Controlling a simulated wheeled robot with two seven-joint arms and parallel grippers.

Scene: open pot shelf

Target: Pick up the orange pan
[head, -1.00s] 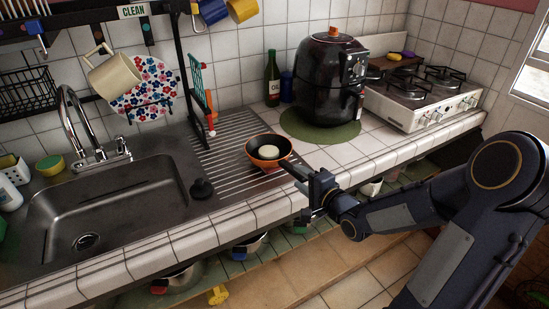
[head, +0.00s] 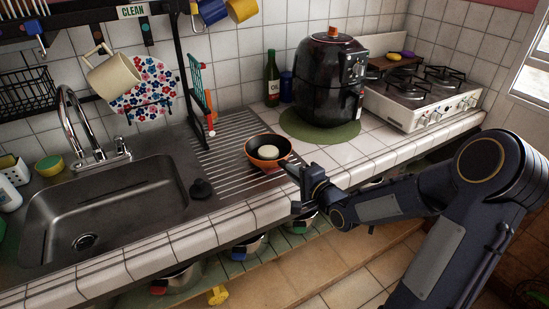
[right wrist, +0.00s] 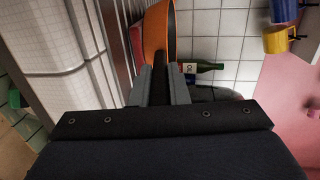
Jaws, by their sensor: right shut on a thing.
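The orange pan (head: 267,153) is at the right end of the ribbed drainboard in the head view, with a dark inside and a pale round thing (head: 268,153) in it. Its dark handle points right, toward my right gripper (head: 296,174). In the right wrist view the orange side of the pan (right wrist: 154,38) is ahead, and my right gripper (right wrist: 164,82) is shut on its handle. The head view does not clearly show whether the pan's base touches the drainboard. My left gripper is not in view.
A black air fryer (head: 328,78) stands on a green mat (head: 303,128) behind the pan. A stove (head: 420,98) is further right. Pots (head: 248,246) sit below the counter edge.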

